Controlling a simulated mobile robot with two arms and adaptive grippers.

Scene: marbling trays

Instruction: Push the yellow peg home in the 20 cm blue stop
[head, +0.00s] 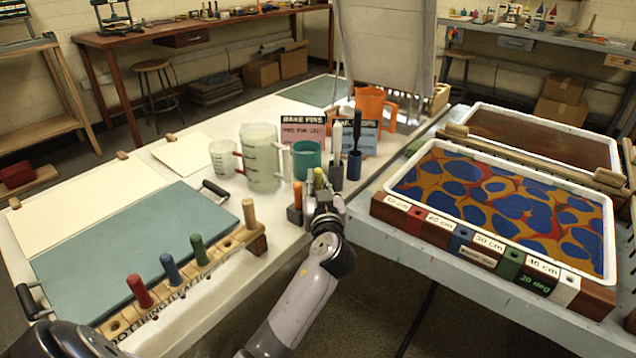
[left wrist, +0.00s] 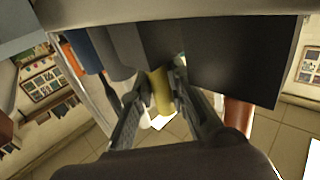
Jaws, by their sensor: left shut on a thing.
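My left gripper (head: 325,203) is at the front edge of the white table, beside the dark peg holder (head: 295,215). It is shut on the yellow peg (head: 319,178), whose top stands above the fingers. In the left wrist view the yellow peg (left wrist: 160,90) is between the two fingers, with a dark block close behind. I cannot tell whether the peg's lower end is still in the holder. The blue stop (head: 461,238) is on the front rail of the right-hand marbling tray, beside the 20 cm label (head: 440,222). My right gripper is not in view.
An orange peg (head: 297,194) stands left of the gripper. A teal cup (head: 307,158), clear jugs (head: 261,160) and a blue brush pot (head: 354,165) stand behind. A rack (head: 220,250) with several coloured pegs is at the left. A floor gap separates the table from the tray (head: 600,240).

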